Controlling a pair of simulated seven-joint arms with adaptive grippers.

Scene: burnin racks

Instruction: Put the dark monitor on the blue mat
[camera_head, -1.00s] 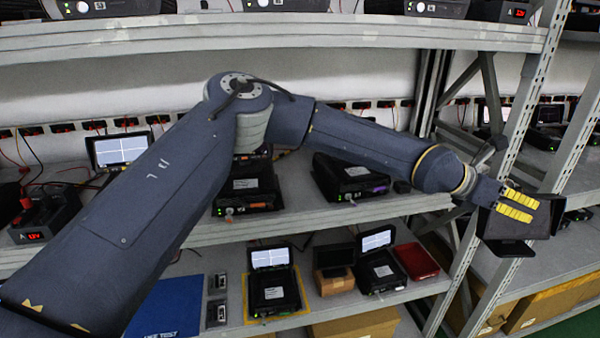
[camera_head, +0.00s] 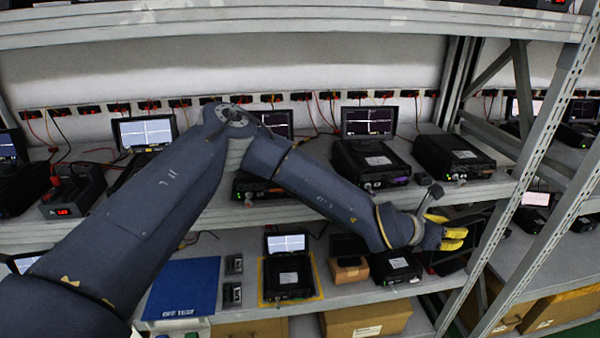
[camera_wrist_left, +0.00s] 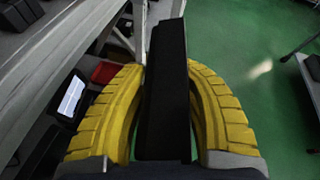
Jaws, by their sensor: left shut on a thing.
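My left gripper (camera_head: 455,234) has yellow fingers and is at the right end of the lower shelf, in front of the rack post. It is shut on the dark monitor (camera_head: 484,238), which is partly hidden by the fingers. In the left wrist view the monitor (camera_wrist_left: 166,90) shows edge-on as a black slab between the two yellow fingers. The blue mat (camera_head: 183,289) lies flat on the lower shelf at the left, with white lettering at its front edge. Nothing lies on it. My right gripper is not in view.
Right of the mat are small grey modules (camera_head: 233,265), a device with a lit screen (camera_head: 288,270) on a yellow-edged mat, a brown box (camera_head: 349,271) and another black device (camera_head: 395,266). Several black units stand on the shelf above. A slanted rack post (camera_head: 535,170) rises at the right.

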